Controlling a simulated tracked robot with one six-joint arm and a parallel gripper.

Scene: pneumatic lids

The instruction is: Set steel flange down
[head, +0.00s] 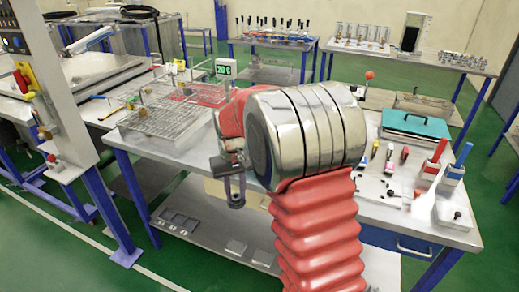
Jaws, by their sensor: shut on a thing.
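My gripper (232,187) hangs below the red and steel end of my arm, in front of the workbench's left part. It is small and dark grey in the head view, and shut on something. I take the held thing to be the steel flange, but it is too small and too hidden by the jaws and wrist to make out its shape. The gripper appears in front of the bench's front edge, and its height above the top cannot be told.
The steel workbench (385,207) holds wire baskets (165,120) at left, a teal case (415,124), markers and blue-and-red holders (446,175) at right. A green-digit display (226,68) stands behind. My arm hides the bench's middle. Flat plates (180,221) lie on the lower shelf.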

